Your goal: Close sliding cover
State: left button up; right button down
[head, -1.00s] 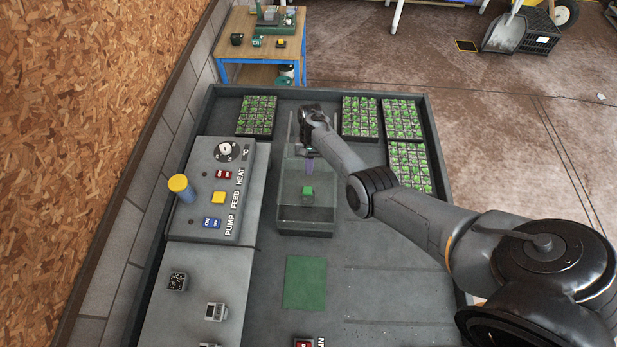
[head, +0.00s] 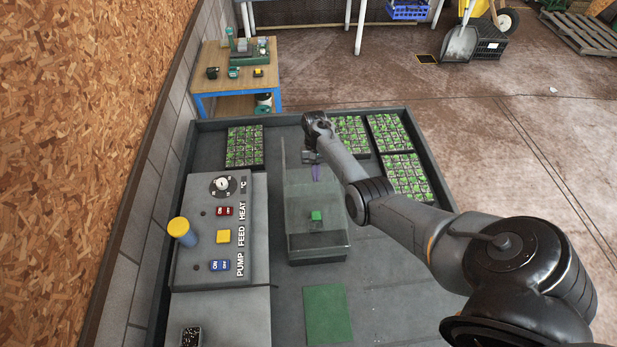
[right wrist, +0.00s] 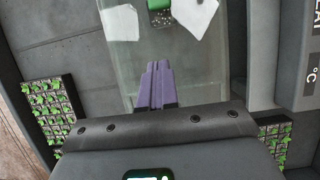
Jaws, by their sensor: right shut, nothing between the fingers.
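The sliding cover (head: 304,187) looks like a clear pane over a long dark box (head: 318,257) in the middle of the bench. A small green block (head: 316,215) shows near the box's front end; whether it is on the cover or under it I cannot tell. My right gripper (head: 316,173) is over the far half of the box, its purple fingers pointing down. In the right wrist view the fingers (right wrist: 157,66) are together and empty above the clear pane (right wrist: 118,60). The green block (right wrist: 160,4) is beyond the tips, cut by the top edge. My left gripper is not in view.
A control panel (head: 200,250) with buttons, a dial and a yellow-topped post (head: 179,228) stands left of the box. Several seedling trays (head: 244,150) lie at the back and right. A green mat (head: 328,312) lies flat in front of the box.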

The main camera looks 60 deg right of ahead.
jog(key=b, duration=0.3)
send_near(316, 209)
jog(key=f, duration=0.3)
jog(key=shift+d+f, duration=0.1)
jog(key=shift+d, duration=0.2)
jog(key=shift+s+a+r+p, duration=0.1)
jog(key=shift+s+a+p, duration=0.25)
jog(key=shift+a+p, duration=0.25)
jog(key=shift+s+a+r+p, duration=0.1)
jog(key=shift+s+a+p, duration=0.3)
jog(key=shift+p, duration=0.25)
jog(key=shift+s+a, duration=0.15)
jog(key=shift+a, duration=0.15)
jog(key=shift+s+a+f+p, duration=0.2)
jog(key=shift+s+a+p, duration=0.2)
jog(key=shift+p, duration=0.15)
